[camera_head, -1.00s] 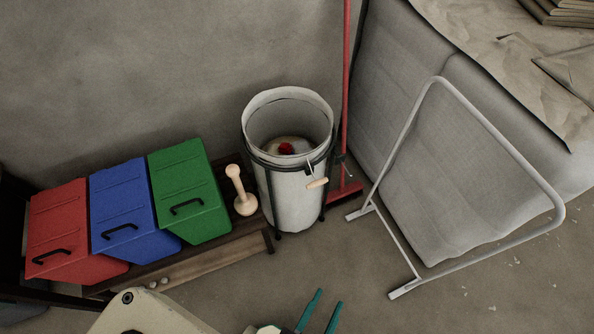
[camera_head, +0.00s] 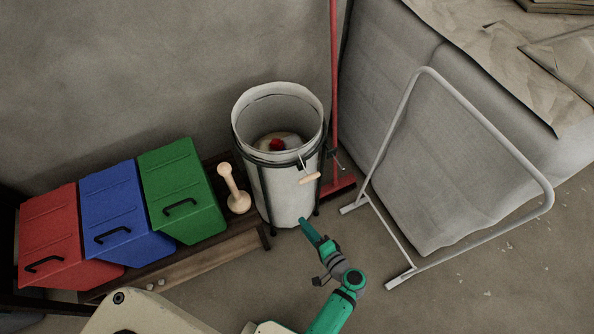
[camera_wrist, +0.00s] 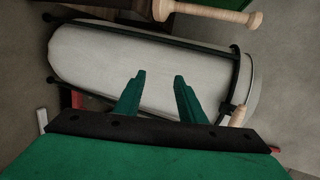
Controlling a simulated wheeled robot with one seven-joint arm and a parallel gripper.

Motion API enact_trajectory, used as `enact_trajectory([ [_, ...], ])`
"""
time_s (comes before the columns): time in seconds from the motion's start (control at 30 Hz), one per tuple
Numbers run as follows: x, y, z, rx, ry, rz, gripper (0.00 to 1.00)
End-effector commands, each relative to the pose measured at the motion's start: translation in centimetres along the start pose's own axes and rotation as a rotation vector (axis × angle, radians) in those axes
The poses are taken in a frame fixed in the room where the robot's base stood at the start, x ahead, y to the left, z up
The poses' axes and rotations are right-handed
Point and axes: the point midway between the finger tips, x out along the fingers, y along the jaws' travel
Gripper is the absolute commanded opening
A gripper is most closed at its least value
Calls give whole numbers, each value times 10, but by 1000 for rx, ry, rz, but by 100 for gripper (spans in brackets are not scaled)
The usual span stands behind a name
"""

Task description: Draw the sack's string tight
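The sack (camera_head: 291,197) is pale cloth and stands upright in a dark metal frame, its mouth open. Something red (camera_head: 277,145) lies inside it on pale contents. The string's wooden toggle (camera_head: 310,179) hangs on the front right of the sack, below the rim; it also shows in the wrist view (camera_wrist: 237,116). My gripper (camera_head: 309,226) is in front of the sack, lower than the toggle. In the wrist view its two green fingers (camera_wrist: 160,82) are apart with nothing between them, and the sack lies beyond them.
A wooden pestle-shaped tool (camera_head: 234,190) stands left of the sack on a low dark shelf. Red, blue and green bins (camera_head: 180,190) are farther left. A red pole (camera_head: 334,90) stands behind the sack. A white tube frame (camera_head: 489,127) and a covered block stand right.

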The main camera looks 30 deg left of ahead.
Motion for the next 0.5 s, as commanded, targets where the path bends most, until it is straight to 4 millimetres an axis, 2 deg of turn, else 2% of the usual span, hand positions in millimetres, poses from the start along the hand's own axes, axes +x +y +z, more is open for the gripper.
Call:
enact_trajectory([
  [0.03, 6, -21, -17, 7, -37, -75, 36],
  [0.1, 9, -48, -32, 15, -90, -179, 36],
  [0.3, -1, -114, -68, 2, -202, -417, 36],
  [0.4, -8, -132, -77, -8, -232, -487, 36],
  [0.5, -10, -142, -81, -14, -248, -523, 36],
])
